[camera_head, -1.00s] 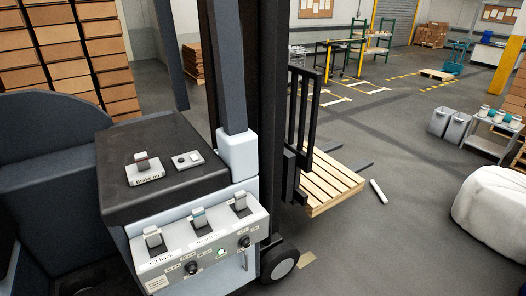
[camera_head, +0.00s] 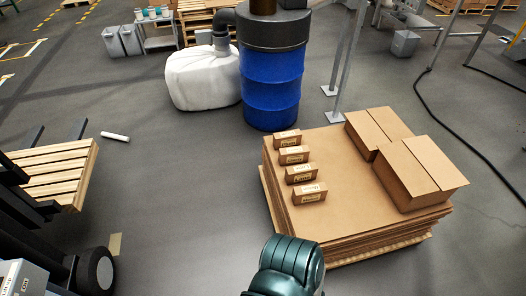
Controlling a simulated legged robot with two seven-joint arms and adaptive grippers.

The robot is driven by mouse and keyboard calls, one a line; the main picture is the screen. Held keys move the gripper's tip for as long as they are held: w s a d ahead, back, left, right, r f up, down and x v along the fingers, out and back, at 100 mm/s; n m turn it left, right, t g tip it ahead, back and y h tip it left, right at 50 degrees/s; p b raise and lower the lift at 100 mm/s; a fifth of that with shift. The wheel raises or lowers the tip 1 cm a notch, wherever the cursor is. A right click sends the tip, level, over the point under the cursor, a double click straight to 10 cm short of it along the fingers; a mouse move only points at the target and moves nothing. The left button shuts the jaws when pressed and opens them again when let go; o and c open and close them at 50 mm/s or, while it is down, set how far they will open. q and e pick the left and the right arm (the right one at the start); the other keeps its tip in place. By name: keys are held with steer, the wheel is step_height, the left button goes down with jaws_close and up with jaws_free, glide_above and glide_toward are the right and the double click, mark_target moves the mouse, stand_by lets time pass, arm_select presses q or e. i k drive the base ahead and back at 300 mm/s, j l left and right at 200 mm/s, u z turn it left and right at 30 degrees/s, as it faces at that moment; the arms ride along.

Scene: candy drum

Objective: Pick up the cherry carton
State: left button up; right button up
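Several small brown cartons with pale labels stand in a row along the left side of a flat cardboard stack (camera_head: 345,215). The row runs from the farthest carton (camera_head: 287,139), past a second (camera_head: 293,156) and a third (camera_head: 302,174), to the nearest (camera_head: 310,193). The label print is too small to read, so I cannot tell which is the cherry carton. The cartons stand slightly apart on the stack. A dark green part of my own arm shows at the bottom centre, in front of the stack. Neither gripper's fingers are in view.
Two larger boxes, one farther (camera_head: 378,130) and one nearer (camera_head: 421,172), occupy the stack's right side. A blue drum (camera_head: 270,88) stands behind it, beside a white sack (camera_head: 203,80). A forklift with a wooden pallet (camera_head: 50,172) is at left.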

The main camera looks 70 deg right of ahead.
mark_target(300, 153)
steer(key=z, duration=3.4)
steer(key=i+j+z, duration=0.15)
steer(key=j+z, duration=0.25)
steer(key=i+j+z, duration=0.1)
steer(key=j+z, duration=1)
steer(key=j, duration=0.15)
steer(key=i+j, duration=0.05)
